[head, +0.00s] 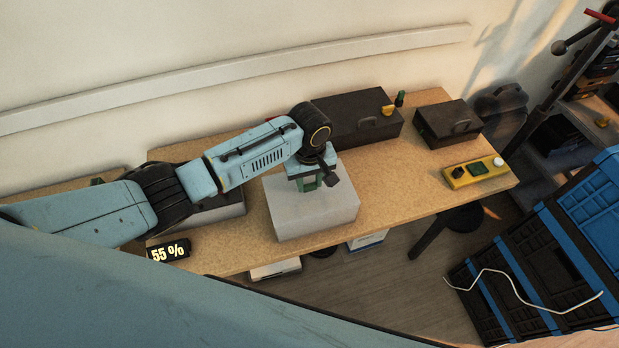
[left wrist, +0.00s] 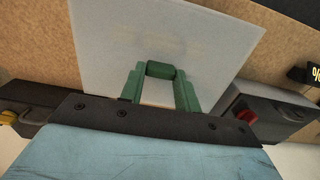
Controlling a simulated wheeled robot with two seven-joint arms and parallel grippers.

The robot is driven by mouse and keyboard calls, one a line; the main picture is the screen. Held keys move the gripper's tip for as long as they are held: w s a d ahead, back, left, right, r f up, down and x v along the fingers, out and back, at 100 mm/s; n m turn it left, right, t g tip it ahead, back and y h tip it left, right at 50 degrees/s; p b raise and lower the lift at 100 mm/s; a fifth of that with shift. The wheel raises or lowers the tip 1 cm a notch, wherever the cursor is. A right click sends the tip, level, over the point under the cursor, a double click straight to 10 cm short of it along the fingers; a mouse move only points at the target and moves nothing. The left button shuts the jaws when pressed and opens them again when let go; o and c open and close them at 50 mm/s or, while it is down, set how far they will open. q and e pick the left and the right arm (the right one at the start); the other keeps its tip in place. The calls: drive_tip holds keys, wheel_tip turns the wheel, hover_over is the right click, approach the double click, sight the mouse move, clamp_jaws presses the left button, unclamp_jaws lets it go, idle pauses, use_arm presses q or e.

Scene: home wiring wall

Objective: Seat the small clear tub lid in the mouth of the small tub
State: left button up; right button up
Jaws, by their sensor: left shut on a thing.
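My left gripper (head: 311,186) points down over a pale, frosted, box-like tub (head: 318,227) in the middle of the bench. Its green fingers are shut on a green grip piece (left wrist: 160,70), seen between the fingertips in the left wrist view. Behind the grip piece is a pale square sheet (left wrist: 105,45), which looks like the clear tub lid. In the head view the lid and the tub's top cannot be told apart, so I cannot tell whether the lid is seated or just above the mouth. My right gripper is not in view.
A long dark case (head: 350,122) and a smaller one (head: 448,124) stand at the back of the bench (head: 395,190). A yellow button panel (head: 476,172) lies at the right end. A "55 %" display (head: 168,251) sits at the left front. Blue-black crates (head: 545,250) stand right.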

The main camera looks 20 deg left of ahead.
sight(310, 184)
use_arm(q)
drive_tip(key=o, duration=1.1)
wheel_tip(310, 184, up, 13)
drive_tip(key=shift+r, duration=0.15)
